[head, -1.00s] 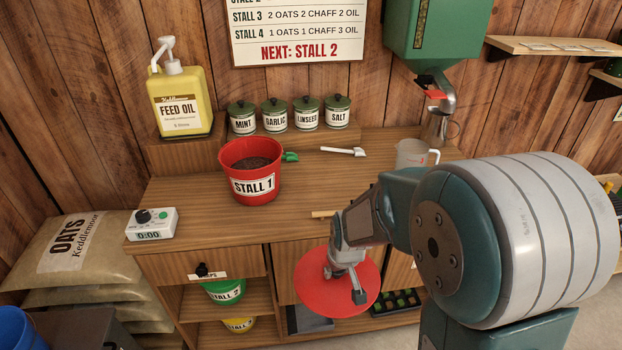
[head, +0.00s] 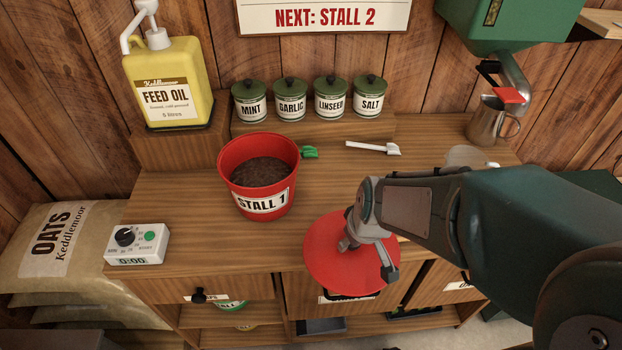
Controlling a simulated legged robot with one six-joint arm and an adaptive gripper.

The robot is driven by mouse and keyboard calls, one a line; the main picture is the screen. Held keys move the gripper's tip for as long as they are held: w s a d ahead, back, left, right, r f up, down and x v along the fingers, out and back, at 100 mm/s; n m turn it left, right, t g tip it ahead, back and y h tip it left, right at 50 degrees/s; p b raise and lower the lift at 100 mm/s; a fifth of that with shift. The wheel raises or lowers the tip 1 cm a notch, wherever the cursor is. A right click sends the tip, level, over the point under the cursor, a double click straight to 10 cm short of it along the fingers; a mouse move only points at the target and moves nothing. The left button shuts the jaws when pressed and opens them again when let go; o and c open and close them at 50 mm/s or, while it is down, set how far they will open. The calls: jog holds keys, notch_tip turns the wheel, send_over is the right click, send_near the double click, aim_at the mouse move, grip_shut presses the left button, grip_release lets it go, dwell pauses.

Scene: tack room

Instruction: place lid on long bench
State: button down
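The lid is a flat red disc (head: 330,262) in the head view, held by my gripper (head: 370,258) at the front edge of the long bench (head: 180,205). The gripper's fingers close on the lid's upper side; the exact grip point is partly hidden by the gripper itself. The lid overlaps the bench top's front edge in the picture, and I cannot tell whether it touches the wood. The open red bucket marked STALL 1 (head: 262,203), filled with dark feed, stands on the bench to the left of and behind the lid.
A timer (head: 137,245) sits at the bench's front left. Several green-lidded jars (head: 290,100) and a yellow feed oil jug (head: 168,85) stand at the back. A white scoop (head: 373,148), a clear jug (head: 465,157) and a metal jug (head: 490,122) are at right. Bench room shows left of the bucket.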

jog(key=shift+w+d, duration=0.1)
jog(key=shift+w, duration=0.2)
jog(key=w, duration=0.6)
jog(key=w+f, duration=0.1)
jog(key=w, duration=1.1)
jog(key=shift+f, duration=2.95)
jog(key=shift+f, duration=0.1)
jog(key=shift+c, duration=1.4)
grip_release()
